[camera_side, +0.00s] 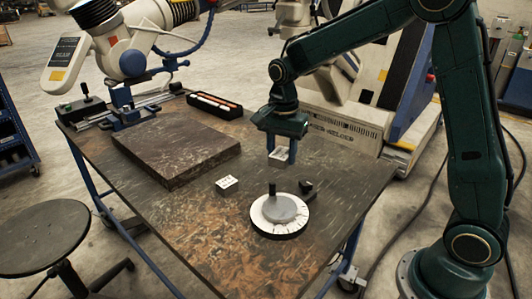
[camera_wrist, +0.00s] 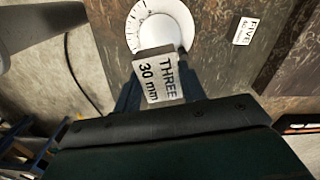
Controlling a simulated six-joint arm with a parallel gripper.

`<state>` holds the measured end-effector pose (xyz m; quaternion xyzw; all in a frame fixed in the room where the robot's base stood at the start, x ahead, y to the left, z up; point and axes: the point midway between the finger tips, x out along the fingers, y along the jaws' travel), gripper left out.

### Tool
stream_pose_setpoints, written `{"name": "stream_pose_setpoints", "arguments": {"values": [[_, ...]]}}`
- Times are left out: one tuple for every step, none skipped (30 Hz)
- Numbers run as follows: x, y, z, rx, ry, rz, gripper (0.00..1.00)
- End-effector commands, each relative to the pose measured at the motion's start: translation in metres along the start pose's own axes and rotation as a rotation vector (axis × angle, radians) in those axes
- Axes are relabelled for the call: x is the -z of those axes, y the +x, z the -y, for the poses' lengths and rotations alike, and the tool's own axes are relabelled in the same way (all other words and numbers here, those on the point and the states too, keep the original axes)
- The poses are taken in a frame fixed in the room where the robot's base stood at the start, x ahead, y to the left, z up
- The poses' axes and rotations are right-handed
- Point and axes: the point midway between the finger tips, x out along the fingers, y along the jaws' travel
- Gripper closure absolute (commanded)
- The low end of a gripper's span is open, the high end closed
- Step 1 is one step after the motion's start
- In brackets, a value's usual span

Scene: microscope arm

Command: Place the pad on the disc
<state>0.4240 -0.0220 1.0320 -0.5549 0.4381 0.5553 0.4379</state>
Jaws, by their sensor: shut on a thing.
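My gripper (camera_side: 282,148) is shut on a small grey metal pad (camera_side: 279,159). In the wrist view the pad (camera_wrist: 160,80) reads "THREE 30 mm" and sits between the blue fingers of my gripper (camera_wrist: 158,72). The disc is a round white dial (camera_side: 279,229) with dark tick marks and a raised grey centre, on the table. A short black post stands at its edge. My gripper holds the pad in the air above the disc, apart from it in the side view. In the wrist view the pad covers the near part of the disc (camera_wrist: 162,18).
A small block marked "FIVE" (camera_wrist: 243,31) lies left of the disc in the side view, where it shows as a pale block (camera_side: 227,186). A dark stone slab (camera_side: 175,150) and a black tray (camera_side: 214,106) lie farther back. The front of the table (camera_side: 215,245) is clear.

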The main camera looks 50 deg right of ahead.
Motion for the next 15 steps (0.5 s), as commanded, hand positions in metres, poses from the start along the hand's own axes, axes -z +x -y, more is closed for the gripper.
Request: {"name": "stream_pose_setpoints", "arguments": {"values": [[0.000,0.009,-0.001,-0.002,0.000,0.000,1.00],[0.000,0.014,0.000,-0.001,0.000,0.000,1.00],[0.000,0.022,0.000,-0.003,0.000,0.001,1.00],[0.000,0.027,0.000,-0.001,0.000,0.000,1.00],[0.000,0.032,0.000,-0.002,0.000,0.000,1.00],[0.000,0.039,0.000,-0.002,0.000,0.000,1.00],[0.000,0.044,0.000,-0.002,0.000,0.001,1.00],[0.000,0.050,0.000,-0.001,0.000,0.000,1.00],[0.000,0.057,0.000,-0.002,0.000,0.001,1.00],[0.000,0.062,0.000,-0.001,0.000,0.000,1.00],[0.000,0.067,0.000,-0.001,0.000,0.000,1.00],[0.000,0.074,0.000,-0.002,0.000,0.001,1.00],[0.000,0.079,0.000,-0.002,0.000,0.000,1.00],[0.000,0.083,0.000,-0.001,0.000,0.000,1.00],[0.000,0.089,0.000,-0.001,0.000,0.000,1.00]]}}
